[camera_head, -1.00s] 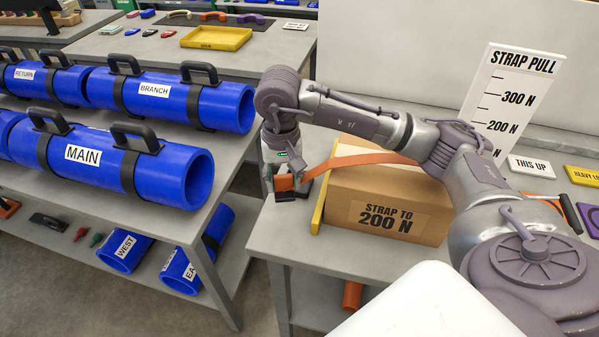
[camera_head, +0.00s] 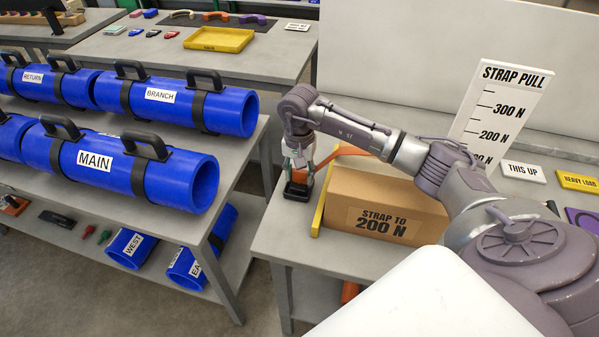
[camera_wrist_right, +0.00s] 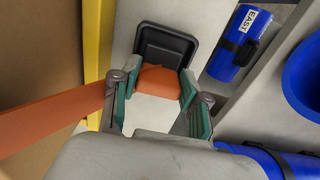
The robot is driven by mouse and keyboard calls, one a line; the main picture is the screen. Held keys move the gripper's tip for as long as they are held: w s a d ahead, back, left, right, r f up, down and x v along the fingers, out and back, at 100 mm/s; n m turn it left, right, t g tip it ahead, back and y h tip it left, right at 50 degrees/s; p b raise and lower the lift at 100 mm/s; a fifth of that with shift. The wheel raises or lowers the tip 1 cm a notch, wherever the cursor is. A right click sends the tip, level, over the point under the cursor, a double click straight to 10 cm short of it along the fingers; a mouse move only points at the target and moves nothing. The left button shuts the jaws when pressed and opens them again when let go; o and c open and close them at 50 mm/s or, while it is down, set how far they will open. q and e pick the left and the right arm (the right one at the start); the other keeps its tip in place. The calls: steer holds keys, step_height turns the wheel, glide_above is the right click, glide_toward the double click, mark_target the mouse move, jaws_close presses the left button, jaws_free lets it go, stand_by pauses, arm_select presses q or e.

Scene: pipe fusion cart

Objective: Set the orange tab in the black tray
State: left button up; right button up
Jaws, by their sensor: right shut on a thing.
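The orange tab (camera_wrist_right: 158,79) is the end of an orange strap (camera_wrist_right: 45,122). My right gripper (camera_wrist_right: 157,92) is shut on it, with one finger on each side. The strap also shows in the head view (camera_head: 347,151), running to the box. The black tray (camera_wrist_right: 165,45) is a small square dish lying on the bench. In the wrist view the tab overlaps the tray's near part; I cannot tell if it touches the floor of the tray. In the head view my right gripper (camera_head: 300,172) is over the black tray (camera_head: 296,192), partly hiding it. My left gripper is not in view.
A cardboard box (camera_head: 380,205) marked "STRAP TO 200 N" stands right of the tray, with a yellow strip (camera_head: 319,205) on its left edge. The bench edge is close to the tray's left. Blue pipes (camera_head: 125,170) lie on the rack to the left.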

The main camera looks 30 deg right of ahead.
steer(key=shift+w+f, duration=0.1)
steer(key=shift+f, duration=0.25)
steer(key=shift+f, duration=0.1)
steer(key=shift+f+b, duration=0.1)
steer(key=shift+b, duration=0.2)
steer(key=o, duration=1.3)
